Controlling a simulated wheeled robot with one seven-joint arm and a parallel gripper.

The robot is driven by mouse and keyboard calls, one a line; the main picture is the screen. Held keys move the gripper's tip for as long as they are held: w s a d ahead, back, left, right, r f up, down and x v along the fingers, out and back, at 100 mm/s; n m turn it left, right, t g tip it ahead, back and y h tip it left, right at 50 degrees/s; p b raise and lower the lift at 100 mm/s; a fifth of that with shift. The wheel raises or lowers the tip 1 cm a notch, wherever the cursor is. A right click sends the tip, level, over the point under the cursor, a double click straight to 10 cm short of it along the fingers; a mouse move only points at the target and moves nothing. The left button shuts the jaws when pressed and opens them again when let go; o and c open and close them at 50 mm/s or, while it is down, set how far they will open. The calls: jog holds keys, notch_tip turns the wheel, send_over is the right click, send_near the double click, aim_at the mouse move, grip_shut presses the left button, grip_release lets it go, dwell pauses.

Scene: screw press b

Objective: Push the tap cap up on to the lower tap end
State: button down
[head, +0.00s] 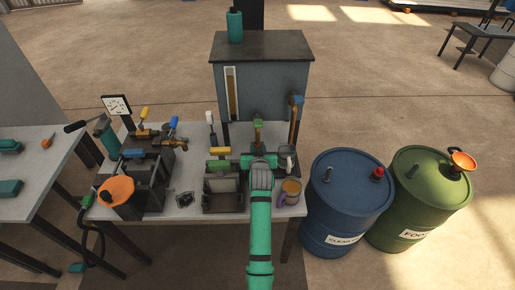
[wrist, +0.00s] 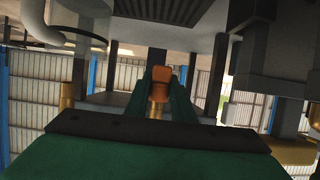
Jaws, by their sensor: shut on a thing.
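My gripper (head: 260,160) reaches over the work table to the front of the grey tank, among the taps. In the wrist view its two green fingers (wrist: 161,88) are closed on a small orange-brown piece, which I take to be the tap cap (wrist: 159,78). A brass stub (wrist: 155,110) shows just below the cap. I cannot tell whether the cap touches a tap end. A green-handled tap (head: 257,124) stands just behind my gripper in the head view. The lower tap end cannot be made out, and the cap is hidden there.
The grey tank (head: 285,85) with its sight gauge stands behind. A dark open box (head: 222,192) lies left of my arm, and a grey mug (head: 288,157) and a purple-handled mug (head: 290,191) lie right. A blue drum (head: 345,195) stands beyond the table's right edge.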

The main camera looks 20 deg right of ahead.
jog(key=shift+r, duration=0.8)
jog(key=c, duration=1.4)
grip_release()
jog(key=shift+c, duration=0.2)
jog(key=shift+f, duration=0.1)
jog(key=shift+s+a, duration=0.1)
jog(key=shift+s, duration=0.1)
jog(key=v, duration=1)
jog(key=shift+s, duration=0.15)
